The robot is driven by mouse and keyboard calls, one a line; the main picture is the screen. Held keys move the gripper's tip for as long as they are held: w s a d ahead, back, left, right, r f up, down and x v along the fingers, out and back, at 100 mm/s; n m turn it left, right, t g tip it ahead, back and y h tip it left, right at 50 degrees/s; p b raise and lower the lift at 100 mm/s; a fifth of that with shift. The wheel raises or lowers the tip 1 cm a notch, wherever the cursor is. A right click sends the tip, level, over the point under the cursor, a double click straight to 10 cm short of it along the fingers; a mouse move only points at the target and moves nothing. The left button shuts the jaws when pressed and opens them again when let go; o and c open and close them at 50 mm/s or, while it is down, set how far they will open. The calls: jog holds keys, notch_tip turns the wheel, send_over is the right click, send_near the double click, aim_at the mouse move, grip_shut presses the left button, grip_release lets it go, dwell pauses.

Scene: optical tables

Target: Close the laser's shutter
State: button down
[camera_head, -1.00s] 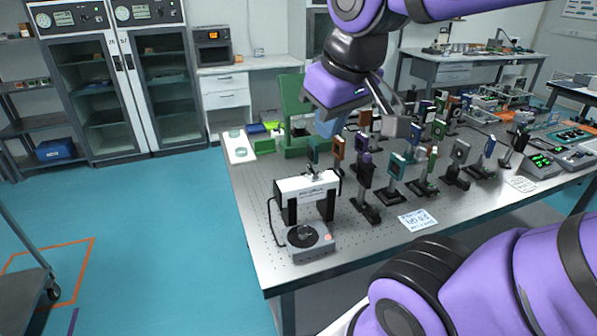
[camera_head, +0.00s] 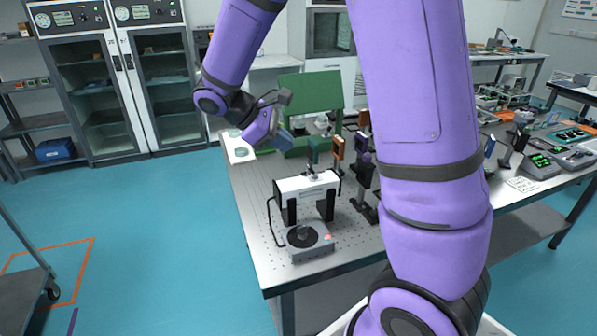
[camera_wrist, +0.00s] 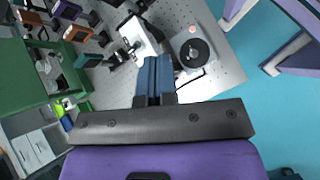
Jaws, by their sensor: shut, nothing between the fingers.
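The laser (camera_head: 307,186) is a white box on black legs at the near left end of the optical table. A small dark fitting (camera_head: 313,170) stands at its back edge; I cannot tell whether it is the shutter or how the shutter is set. In the wrist view the white laser body (camera_wrist: 138,36) lies just beyond the fingertips. My gripper (camera_head: 285,141) is above the table, behind and a little left of the laser, apart from it. Its blue fingers (camera_wrist: 155,80) are together and empty.
A grey controller with a round black disc (camera_head: 306,241) sits in front of the laser, joined by a cable. A green frame (camera_head: 308,92) stands behind. Several optic mounts (camera_head: 362,160) stand to the right, partly hidden by my arm. The table's left edge is close.

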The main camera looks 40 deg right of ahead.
aim_at(309, 167)
jog(key=w+f+n+h, duration=0.5)
jog(key=w+f, duration=0.3)
jog(key=f, duration=0.3)
jog(key=shift+w+a+f+n+h, duration=0.25)
jog(key=shift+a+f+n+h, duration=0.1)
jog(key=shift+a+h, duration=0.15)
jog(key=shift+d, duration=0.1)
jog(key=x, duration=1)
jog(key=shift+s, duration=0.15)
jog(key=shift+s+d+r+y, duration=0.1)
jog(key=shift+d+r+y, duration=0.2)
jog(key=shift+r+y, duration=0.5)
jog(key=shift+d+r+t+y, duration=0.15)
jog(key=shift+d+t+y, duration=0.25)
jog(key=shift+y, duration=0.6)
jog(key=y, duration=0.1)
jog(key=d+t+y, duration=0.1)
jog(key=y, duration=0.1)
jog(key=d+r+y, duration=0.1)
jog(key=y, duration=0.1)
jog(key=shift+s+d+r, duration=0.1)
jog(key=shift+s+d, duration=0.05)
jog(key=shift+s, duration=0.25)
jog(key=shift+a, duration=0.2)
jog(key=shift+d+r, duration=0.1)
jog(key=shift+r, duration=0.05)
jog(key=shift+r, duration=0.6)
